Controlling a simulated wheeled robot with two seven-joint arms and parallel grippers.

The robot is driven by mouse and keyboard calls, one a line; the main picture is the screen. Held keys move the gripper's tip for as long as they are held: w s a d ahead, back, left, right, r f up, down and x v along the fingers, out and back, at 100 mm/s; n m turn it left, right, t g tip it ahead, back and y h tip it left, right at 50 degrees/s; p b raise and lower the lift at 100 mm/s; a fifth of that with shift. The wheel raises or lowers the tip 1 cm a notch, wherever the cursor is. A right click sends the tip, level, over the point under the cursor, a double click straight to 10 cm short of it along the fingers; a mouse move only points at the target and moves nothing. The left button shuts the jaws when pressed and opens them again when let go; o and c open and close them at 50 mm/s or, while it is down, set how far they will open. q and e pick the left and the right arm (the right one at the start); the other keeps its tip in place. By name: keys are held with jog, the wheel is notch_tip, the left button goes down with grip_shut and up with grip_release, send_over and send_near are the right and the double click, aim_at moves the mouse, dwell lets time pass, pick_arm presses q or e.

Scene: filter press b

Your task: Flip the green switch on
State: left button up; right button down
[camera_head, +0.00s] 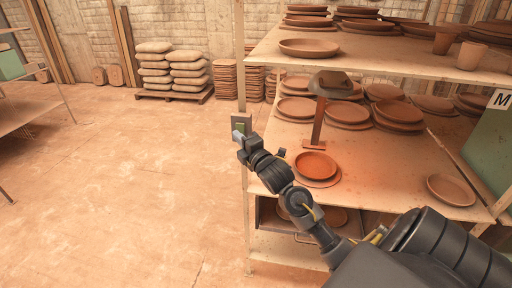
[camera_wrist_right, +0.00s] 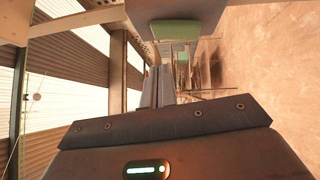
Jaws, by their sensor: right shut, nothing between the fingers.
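The green switch (camera_head: 240,127) is on a small grey box fixed to the front upright of the shelf. In the right wrist view the green switch (camera_wrist_right: 176,30) shows large near the top, on the face of its grey box (camera_wrist_right: 208,8). My right gripper (camera_head: 238,137) is shut and empty, with its fingertips at the lower part of the box in the head view. In the right wrist view the fingers (camera_wrist_right: 158,85) are together, just below the green switch in the picture. I cannot tell whether they touch it. My left gripper is in neither view.
Stacked sacks (camera_head: 172,70) lie on a pallet at the back. The floor (camera_head: 120,190) to the left is clear.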

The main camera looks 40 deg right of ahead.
jog(key=s+a+r+b, duration=0.1)
jog(key=s+b, duration=0.2)
jog(key=s, duration=0.7)
jog(key=shift+s+b, duration=0.2)
jog(key=shift+b, duration=0.2)
jog(key=shift+r, duration=0.1)
jog(key=shift+a, duration=0.1)
